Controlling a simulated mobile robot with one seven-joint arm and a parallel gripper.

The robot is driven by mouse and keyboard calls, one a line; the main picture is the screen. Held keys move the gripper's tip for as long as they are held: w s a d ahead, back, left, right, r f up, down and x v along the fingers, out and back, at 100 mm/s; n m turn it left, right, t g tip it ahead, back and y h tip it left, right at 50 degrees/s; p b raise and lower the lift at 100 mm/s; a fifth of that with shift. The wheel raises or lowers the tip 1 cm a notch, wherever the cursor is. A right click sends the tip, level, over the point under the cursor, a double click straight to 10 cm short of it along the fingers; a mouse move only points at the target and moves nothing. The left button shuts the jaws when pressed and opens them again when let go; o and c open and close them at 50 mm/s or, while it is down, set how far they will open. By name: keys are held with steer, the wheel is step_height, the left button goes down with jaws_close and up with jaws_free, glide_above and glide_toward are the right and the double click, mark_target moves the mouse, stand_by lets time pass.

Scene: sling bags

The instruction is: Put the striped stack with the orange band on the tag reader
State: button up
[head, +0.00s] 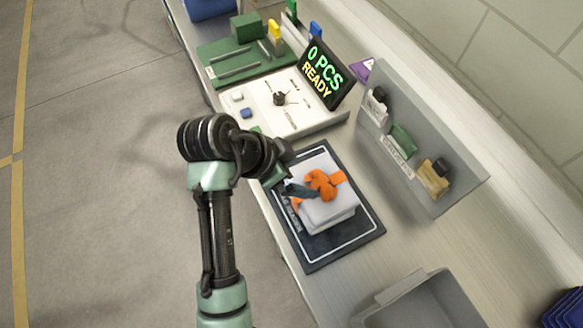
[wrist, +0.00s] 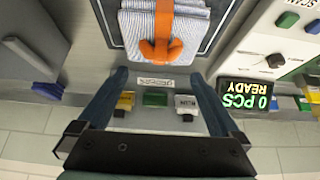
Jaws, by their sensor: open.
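The striped stack (head: 338,211) is a pale folded pile with an orange band (head: 322,184) knotted on top. It lies on the tag reader (head: 345,248), a dark pad with a white outline. In the wrist view the stack (wrist: 135,22) shows blue and white stripes, with its orange band (wrist: 163,25) running down the middle. My gripper (head: 294,189) is at the left side of the stack in the head view, one finger over its edge. In the wrist view my gripper's fingers (wrist: 156,80) are spread wide with nothing held between them. Whether they touch the stack is unclear.
A grey upright rack (head: 440,195) with several small items stands right of the pad. A green fixture (head: 245,62) is farther back. A grey bin (head: 420,305) is in front.

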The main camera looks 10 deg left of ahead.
steer(key=w+d+r+n+t+y, duration=0.1)
steer(key=w+r+n+t, duration=0.3)
steer(key=r, duration=0.7)
steer(key=w+d+r+t+y, duration=0.1)
steer(key=w+r+t, duration=0.3)
steer(key=r, duration=0.7)
steer(key=w+d+r+n+t+y, duration=0.15)
steer(key=r+t, duration=0.45)
steer(key=r, duration=0.6)
steer(key=s+r+n+t+y, duration=0.1)
steer(key=s+r+n+t, duration=0.1)
steer(key=s+r+t, duration=0.2)
steer(key=s+r+n+t+y, duration=0.1)
steer(key=s+r+n+t, duration=0.2)
steer(key=s+r, duration=0.6)
step_height(320, 180, up, 9)
steer(key=t, duration=0.2)
steer(key=shift+s+d+f+t, duration=0.15)
steer(key=shift+s+d+t, duration=0.15)
steer(key=shift+s, duration=0.1)
